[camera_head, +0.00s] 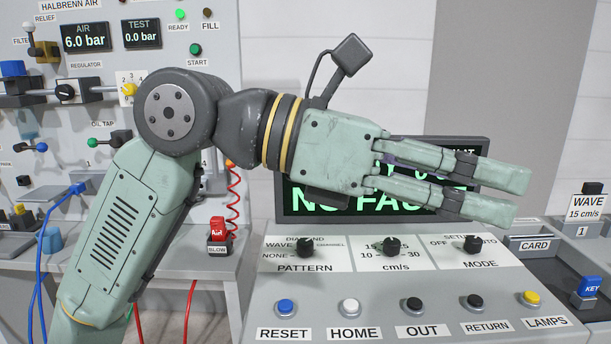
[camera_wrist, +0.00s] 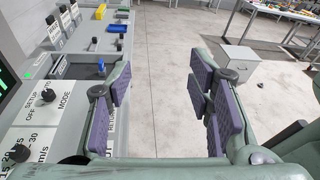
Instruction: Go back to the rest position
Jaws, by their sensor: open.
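My gripper (camera_head: 510,195) is pale green and reaches to the right across the front of a display screen, above a sloped control panel. Its two fingers are apart with nothing between them. In the wrist view my gripper (camera_wrist: 165,95) shows purple finger pads, parted, with only grey floor seen between them. The left finger appears over or beside the panel's edge in that view; I cannot tell the distance. The display (camera_head: 295,195) has green text that my gripper partly hides.
The control panel (camera_head: 350,289) carries knobs and a row of buttons. An air panel (camera_head: 100,70) stands at the left, with a red coiled hose (camera_head: 236,195) and a blue cable (camera_head: 42,260). A card slot and blue key (camera_head: 590,287) are at the right. Open floor (camera_wrist: 165,60) lies beyond my fingers.

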